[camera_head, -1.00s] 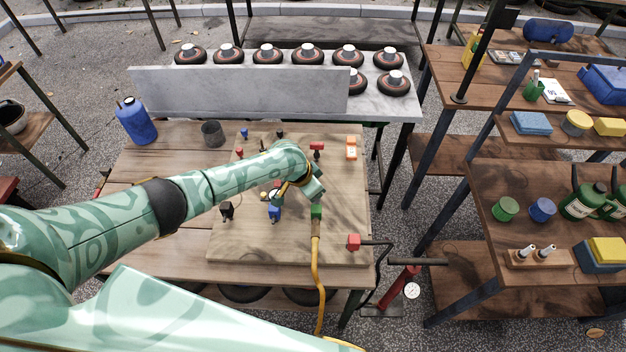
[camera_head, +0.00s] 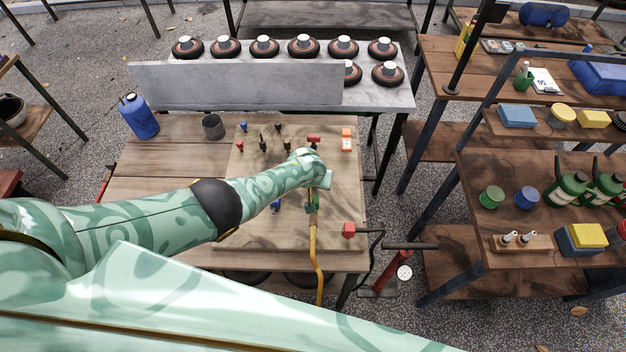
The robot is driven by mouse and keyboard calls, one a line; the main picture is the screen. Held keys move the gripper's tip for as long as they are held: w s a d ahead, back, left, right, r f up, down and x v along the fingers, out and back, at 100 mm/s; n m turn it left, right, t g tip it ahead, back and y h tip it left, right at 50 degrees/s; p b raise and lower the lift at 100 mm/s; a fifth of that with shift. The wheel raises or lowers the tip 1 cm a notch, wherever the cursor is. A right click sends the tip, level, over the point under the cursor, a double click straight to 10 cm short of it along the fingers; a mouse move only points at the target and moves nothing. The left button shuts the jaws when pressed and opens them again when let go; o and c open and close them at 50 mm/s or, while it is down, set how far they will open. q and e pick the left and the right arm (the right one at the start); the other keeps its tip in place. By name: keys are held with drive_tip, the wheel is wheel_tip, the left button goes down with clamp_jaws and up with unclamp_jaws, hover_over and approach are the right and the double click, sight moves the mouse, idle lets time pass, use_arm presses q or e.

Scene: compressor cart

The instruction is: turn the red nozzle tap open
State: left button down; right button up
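A red T-shaped tap handle (camera_head: 314,139) stands near the back right of the light wooden board (camera_head: 340,190). A smaller red knob (camera_head: 240,147) stands at the board's back left. I cannot tell for certain which is the nozzle tap. My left gripper (camera_head: 316,190) is over the board's right part, in front of the red T-handle and apart from it. It is just above a green block (camera_head: 312,208) joined to a yellow hose (camera_head: 315,255). My own wrist mostly hides its fingers, so their opening is unclear. My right gripper is not in view.
A blue piece (camera_head: 276,206) stands beside my forearm. Black and dark fittings (camera_head: 262,145) stand behind it. An orange device (camera_head: 346,139) is at the board's back right. A red block (camera_head: 348,229) and a red pump (camera_head: 388,275) are at the right. A grey cup (camera_head: 213,126) stands behind left.

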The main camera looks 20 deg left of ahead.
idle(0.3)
use_arm(q)
drive_tip(key=c, duration=1.4)
unclamp_jaws()
drive_tip(key=p+v, duration=1.3)
drive_tip(key=v, duration=0.3)
drive_tip(key=shift+d+r, duration=0.1)
drive_tip(key=shift+r, duration=0.05)
